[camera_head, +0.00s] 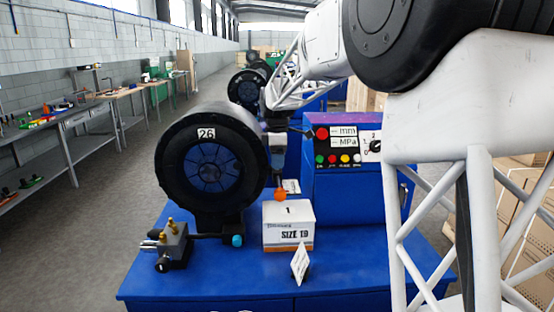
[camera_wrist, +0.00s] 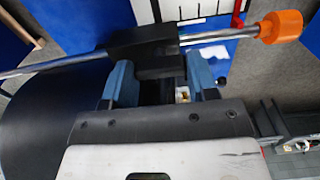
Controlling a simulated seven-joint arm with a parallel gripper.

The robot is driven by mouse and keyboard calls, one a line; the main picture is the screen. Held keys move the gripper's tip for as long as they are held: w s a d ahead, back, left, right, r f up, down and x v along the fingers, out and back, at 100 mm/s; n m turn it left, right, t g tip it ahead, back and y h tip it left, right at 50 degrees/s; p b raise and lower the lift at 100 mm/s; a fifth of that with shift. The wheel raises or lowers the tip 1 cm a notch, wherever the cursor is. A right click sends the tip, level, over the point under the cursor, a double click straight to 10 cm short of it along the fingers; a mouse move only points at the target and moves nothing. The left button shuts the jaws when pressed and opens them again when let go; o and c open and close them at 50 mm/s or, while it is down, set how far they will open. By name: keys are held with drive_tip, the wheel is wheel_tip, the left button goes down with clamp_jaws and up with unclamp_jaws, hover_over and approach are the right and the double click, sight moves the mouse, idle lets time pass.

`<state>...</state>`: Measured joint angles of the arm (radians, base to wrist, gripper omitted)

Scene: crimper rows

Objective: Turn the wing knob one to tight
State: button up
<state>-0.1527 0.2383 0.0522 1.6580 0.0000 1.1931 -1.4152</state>
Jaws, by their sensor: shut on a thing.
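My gripper (camera_wrist: 160,76) shows in the wrist view with its two blue fingers on either side of a black block (camera_wrist: 145,48). It is shut on this block. A metal rod (camera_wrist: 215,38) runs through or along the block and ends in an orange knob (camera_wrist: 280,26). The block may be wing knob one, but I cannot tell its shape or how tight it is. In the head view the orange knob (camera_head: 280,194) shows beside the black round crimper head (camera_head: 210,170) marked 26. The fingers and the black block cannot be made out there.
A white box (camera_head: 288,228) marked SIZE 19 and a small white card (camera_head: 300,263) stand on the blue bench (camera_head: 210,283). A small valve block (camera_head: 172,245) sits at left. A blue control panel (camera_head: 345,165) stands at right. More crimpers line up behind.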

drive_tip(key=shift+m, duration=0.5)
drive_tip(key=m, duration=1.1)
idle(0.3)
drive_tip(key=o, duration=0.9)
drive_tip(key=shift+o, duration=0.2)
drive_tip(key=shift+r, duration=0.15)
drive_tip(key=shift+r, duration=3.8)
